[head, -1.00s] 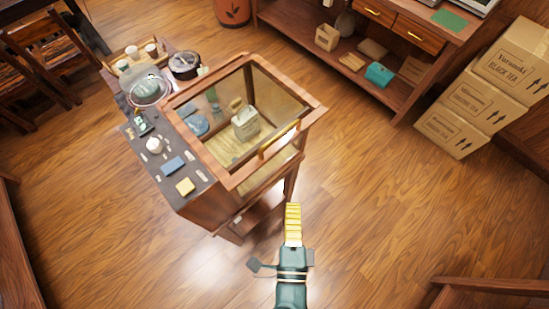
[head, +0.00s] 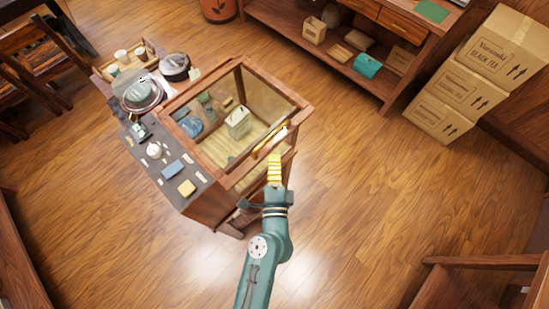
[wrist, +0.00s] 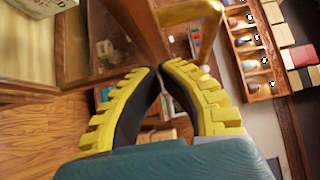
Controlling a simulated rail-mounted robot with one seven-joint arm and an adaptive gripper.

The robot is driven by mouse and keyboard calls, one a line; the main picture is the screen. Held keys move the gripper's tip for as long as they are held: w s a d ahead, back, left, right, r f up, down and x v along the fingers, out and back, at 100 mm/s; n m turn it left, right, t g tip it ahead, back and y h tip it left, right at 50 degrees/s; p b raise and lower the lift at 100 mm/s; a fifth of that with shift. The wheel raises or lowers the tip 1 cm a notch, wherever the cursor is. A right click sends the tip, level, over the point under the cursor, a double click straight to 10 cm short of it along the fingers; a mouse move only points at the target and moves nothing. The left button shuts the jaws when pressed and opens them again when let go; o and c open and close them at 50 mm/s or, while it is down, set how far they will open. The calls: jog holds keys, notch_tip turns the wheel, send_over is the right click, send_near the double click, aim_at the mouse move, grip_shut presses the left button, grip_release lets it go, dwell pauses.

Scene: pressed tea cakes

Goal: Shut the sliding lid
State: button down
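A wooden display case (head: 181,120) with glass panes stands left of centre in the head view. A brass bar handle (head: 269,142) runs along its front right edge and shows large in the wrist view (wrist: 190,12). I cannot tell clearly which pane is the sliding lid or how far it is open. My gripper (head: 275,157) has yellow ridged fingers and is just below the handle's near end. In the wrist view the fingertips (wrist: 161,68) come together with nothing seen between them, below and left of the handle. Contact with the handle cannot be made out.
A pale block-shaped container (head: 238,122) is inside the case. A dark counter (head: 165,160) with small items adjoins its left side. A shelf unit (head: 345,62) stands behind, with stacked cartons (head: 468,90) at right. The wooden floor (head: 360,200) right of the case is clear.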

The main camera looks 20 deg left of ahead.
jog(key=a, duration=0.1)
jog(key=w+a, duration=0.1)
jog(key=shift+a+p, duration=0.3)
jog(key=shift+s+d, duration=0.1)
jog(key=shift+d, duration=0.1)
